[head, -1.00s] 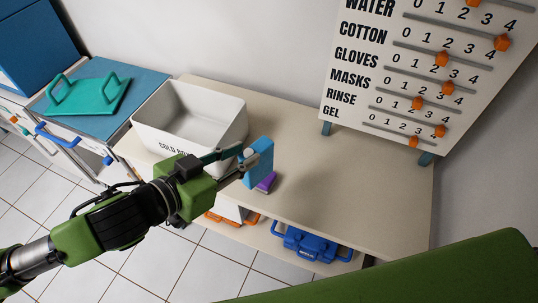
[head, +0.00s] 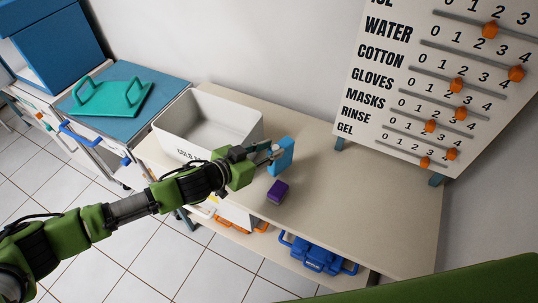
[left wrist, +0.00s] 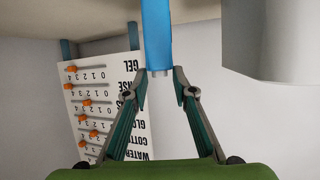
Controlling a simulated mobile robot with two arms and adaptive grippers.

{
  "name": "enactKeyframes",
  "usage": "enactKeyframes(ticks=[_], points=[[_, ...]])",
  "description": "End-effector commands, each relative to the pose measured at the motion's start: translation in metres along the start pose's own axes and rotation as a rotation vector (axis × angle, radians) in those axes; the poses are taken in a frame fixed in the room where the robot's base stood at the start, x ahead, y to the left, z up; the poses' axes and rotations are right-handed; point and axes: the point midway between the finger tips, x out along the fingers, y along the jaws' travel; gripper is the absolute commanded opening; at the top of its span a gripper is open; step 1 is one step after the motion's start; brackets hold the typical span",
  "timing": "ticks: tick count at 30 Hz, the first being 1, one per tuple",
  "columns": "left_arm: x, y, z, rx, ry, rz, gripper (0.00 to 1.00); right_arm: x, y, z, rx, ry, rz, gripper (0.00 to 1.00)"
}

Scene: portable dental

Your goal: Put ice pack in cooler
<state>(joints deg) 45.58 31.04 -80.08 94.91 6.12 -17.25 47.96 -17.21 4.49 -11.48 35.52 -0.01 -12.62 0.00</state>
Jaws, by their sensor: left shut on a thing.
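The blue ice pack (head: 281,156) is held upright in my left gripper (head: 268,153), to the right of the cooler. In the left wrist view the ice pack (left wrist: 157,35) sits between the closed fingertips (left wrist: 160,75). The cooler is an open white box (head: 253,126) with lettering on its front, at the left part of the table. My left gripper is close to the cooler's right side, with the pack outside it. The cooler's right wall also shows in the left wrist view (left wrist: 270,40). My right gripper is not seen.
A purple block (head: 278,192) lies on the beige table (head: 350,205). A teal lid with handles (head: 110,98) lies on the blue-topped cart to the left. A counting board (head: 400,110) stands at the back right. Blue cases (head: 318,254) sit on the lower shelf.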

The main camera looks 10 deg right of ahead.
Motion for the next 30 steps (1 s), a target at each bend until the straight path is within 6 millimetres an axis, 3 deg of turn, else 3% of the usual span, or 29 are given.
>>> enactKeyframes(ticks=[5, 17, 18, 19, 30], points=[[0.007, 0.002, 0.021, -0.003, -0.001, 0.0, 0.0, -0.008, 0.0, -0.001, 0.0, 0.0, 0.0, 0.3], [0.01, 0.001, 0.027, -0.002, 0.0, 0.0, 0.0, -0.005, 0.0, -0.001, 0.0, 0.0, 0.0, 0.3], [0.009, 0.001, 0.028, -0.002, -0.002, 0.0, 0.35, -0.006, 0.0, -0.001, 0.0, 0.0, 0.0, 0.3], [0.009, 0.001, 0.028, -0.002, -0.002, 0.0, 0.42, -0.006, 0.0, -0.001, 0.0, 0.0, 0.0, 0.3], [0.008, 0.001, 0.025, -0.002, -0.002, -0.001, 0.42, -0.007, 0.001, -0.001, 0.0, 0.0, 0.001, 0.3]])
